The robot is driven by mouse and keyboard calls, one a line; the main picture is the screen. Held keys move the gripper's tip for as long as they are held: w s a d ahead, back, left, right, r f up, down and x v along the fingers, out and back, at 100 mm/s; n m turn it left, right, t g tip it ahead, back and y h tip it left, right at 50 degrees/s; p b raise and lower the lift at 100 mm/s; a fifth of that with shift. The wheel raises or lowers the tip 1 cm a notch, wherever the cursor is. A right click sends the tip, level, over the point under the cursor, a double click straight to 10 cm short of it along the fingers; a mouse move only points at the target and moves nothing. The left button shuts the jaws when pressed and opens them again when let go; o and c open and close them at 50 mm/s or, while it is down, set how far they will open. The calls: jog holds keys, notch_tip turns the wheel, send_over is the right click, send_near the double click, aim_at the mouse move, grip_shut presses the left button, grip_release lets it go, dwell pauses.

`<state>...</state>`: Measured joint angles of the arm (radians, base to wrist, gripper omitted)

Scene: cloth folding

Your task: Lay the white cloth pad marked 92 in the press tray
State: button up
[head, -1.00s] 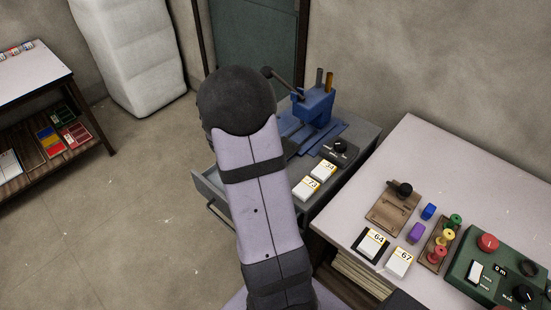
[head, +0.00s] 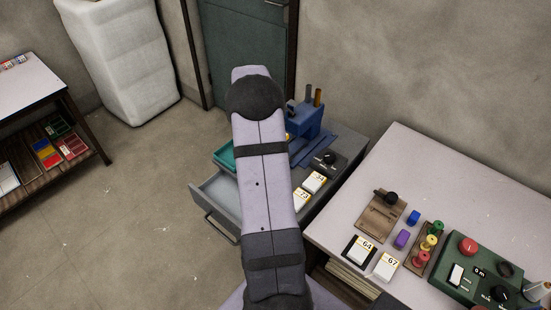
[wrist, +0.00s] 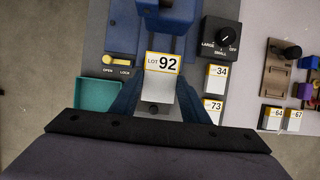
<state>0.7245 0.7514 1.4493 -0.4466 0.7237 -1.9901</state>
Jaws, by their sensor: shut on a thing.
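The white pad marked 92 (wrist: 163,65), with a yellow-edged "LOT 92" label, is between the fingertips of my gripper (wrist: 165,78) in the wrist view. The gripper is shut on it. The pad is just in front of the blue press (wrist: 170,14); whether it touches the surface below, I cannot tell. The press also shows in the head view (head: 307,121). A teal tray (wrist: 98,95) lies left of the gripper; its rim shows in the head view (head: 225,155). I cannot tell whether it is the press tray. In the head view, my arm hides the gripper and pad.
Pads 34 (wrist: 216,77) and 73 (wrist: 211,111) lie right of the gripper, below a black dial box (wrist: 221,37). A yellow open/lock slider (wrist: 120,60) is at left. A grey drawer (head: 213,203) stands open. Pads 64 and 67 lie on the right table (head: 345,205).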

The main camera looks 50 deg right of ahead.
jog(key=shift+f+p, duration=1.2)
jog(key=shift+f, duration=3.8)
jog(key=shift+f, duration=0.1)
jog(key=shift+f, duration=0.1)
jog(key=o, duration=1)
jog(key=shift+r, duration=0.3)
jog(key=b+v, duration=0.2)
jog(key=v, duration=1)
jog(key=shift+a, duration=0.1)
